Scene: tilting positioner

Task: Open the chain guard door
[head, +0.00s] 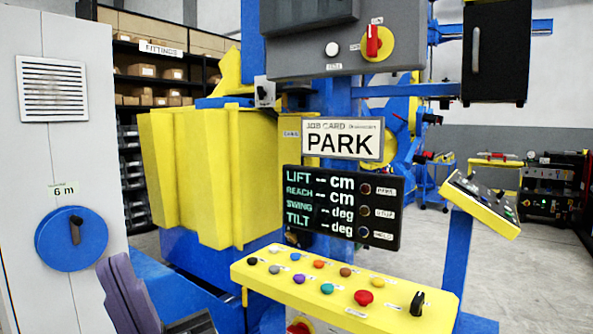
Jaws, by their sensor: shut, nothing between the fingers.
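The yellow guard housing (215,170) stands left of centre on a blue frame. Its front has ribbed, folded panels and looks closed. A small label (291,134) at its right edge is too small to read surely; I take this housing as the chain guard. A small grey bracket with a dark knob (263,92) sits above its upper right corner; I cannot tell if it is a latch. My gripper's fingertips are not in view.
A yellow button console (345,290) stands front right, below a black display (343,207) and a PARK sign (342,139). A grey switch box (345,45) hangs above. A grey cabinet (60,140) with a blue dial (72,239) stands left. Open floor lies at right.

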